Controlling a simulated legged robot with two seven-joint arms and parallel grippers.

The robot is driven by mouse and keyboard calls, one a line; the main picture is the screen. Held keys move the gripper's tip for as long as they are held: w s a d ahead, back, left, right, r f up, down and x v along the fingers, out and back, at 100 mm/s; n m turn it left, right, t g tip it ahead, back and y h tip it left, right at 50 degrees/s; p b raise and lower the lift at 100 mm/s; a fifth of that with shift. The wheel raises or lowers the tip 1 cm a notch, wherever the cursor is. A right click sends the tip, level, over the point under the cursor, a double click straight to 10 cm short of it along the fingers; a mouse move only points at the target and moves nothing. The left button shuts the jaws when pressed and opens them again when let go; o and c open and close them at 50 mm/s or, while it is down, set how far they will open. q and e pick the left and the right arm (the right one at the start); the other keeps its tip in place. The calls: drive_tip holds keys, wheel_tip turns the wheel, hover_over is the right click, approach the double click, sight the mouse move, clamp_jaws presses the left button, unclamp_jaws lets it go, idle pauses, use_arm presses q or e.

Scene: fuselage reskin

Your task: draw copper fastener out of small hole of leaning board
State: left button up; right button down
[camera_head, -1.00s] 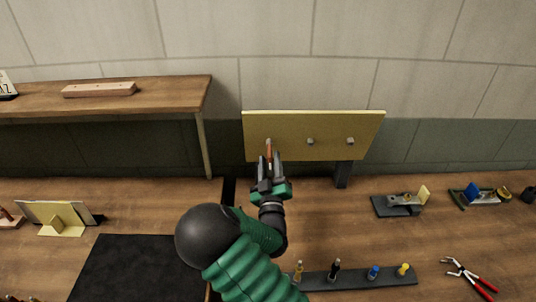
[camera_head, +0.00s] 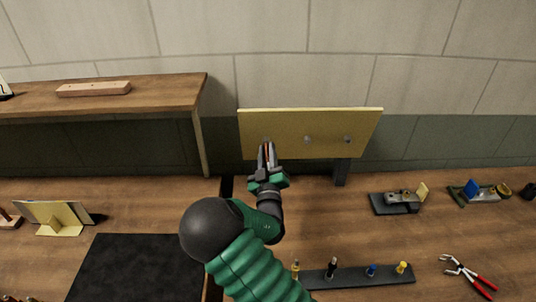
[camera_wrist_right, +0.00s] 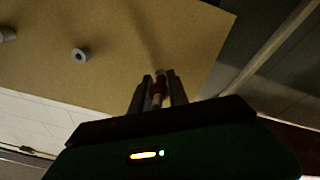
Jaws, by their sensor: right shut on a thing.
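The leaning board (camera_head: 335,118) is a yellow panel on a dark stand against the wall; its face also fills the upper wrist view (camera_wrist_right: 120,35). The copper fastener (camera_head: 267,149) is at the board's lower left, between the fingers of my right gripper (camera_head: 267,154). In the right wrist view the fastener (camera_wrist_right: 159,88) shows reddish with a pale end toward the board, and the fingers (camera_wrist_right: 159,92) are shut on it. The small hole is hidden by the fastener and fingers, so I cannot tell how deep the fastener sits. My left gripper is not in view.
Two grey fasteners (camera_head: 308,140) (camera_head: 347,139) stick out of the board to the right. A wooden shelf (camera_head: 160,90) stands at left. A dark rack (camera_head: 345,278) with several coloured pieces lies in front. Red-handled pliers (camera_head: 470,275) and a small clamp fixture (camera_head: 400,201) lie at right.

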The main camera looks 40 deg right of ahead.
drive_tip(key=shift+a+f, duration=0.1)
drive_tip(key=shift+a, duration=0.1)
drive_tip(key=shift+s, duration=0.15)
drive_tip(key=shift+s+a, duration=0.15)
drive_tip(key=shift+s+a+f, duration=0.1)
drive_tip(key=shift+s+a, duration=0.15)
drive_tip(key=shift+a, duration=0.15)
drive_tip(key=shift+s+a, duration=0.1)
drive_tip(key=shift+s, duration=0.05)
